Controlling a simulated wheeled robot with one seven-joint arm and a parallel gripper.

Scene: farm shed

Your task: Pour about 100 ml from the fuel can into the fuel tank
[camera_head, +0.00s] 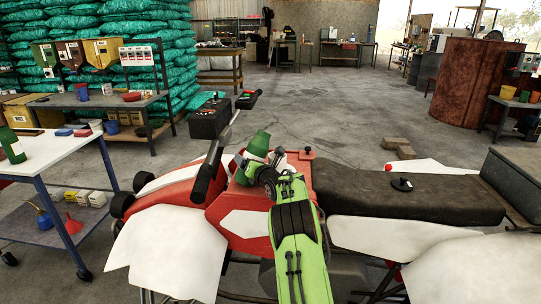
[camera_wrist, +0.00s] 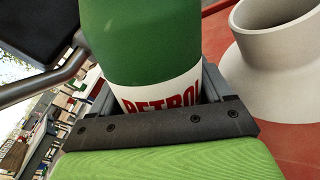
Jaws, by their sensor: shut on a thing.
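The fuel can (camera_wrist: 142,40) is green with a white band lettered PETROL in red. My gripper (camera_wrist: 152,98) is shut around its white band. In the head view the green can (camera_head: 258,145) is over the red body of a quad bike, at the end of my green arm. A wide pale filler neck (camera_wrist: 268,75) on red bodywork, seemingly the fuel tank (camera_wrist: 300,140), stands right of the can in the wrist view, apart from it. The can's mouth is out of the wrist view, and no liquid stream shows.
A black round cap (camera_head: 402,184) lies on the bike's dark seat (camera_head: 440,196). The black handlebar (camera_head: 210,168) rises left of the can. A white-topped bench (camera_head: 55,155) with a green bottle (camera_head: 11,146) stands at left. Open concrete floor lies beyond the bike.

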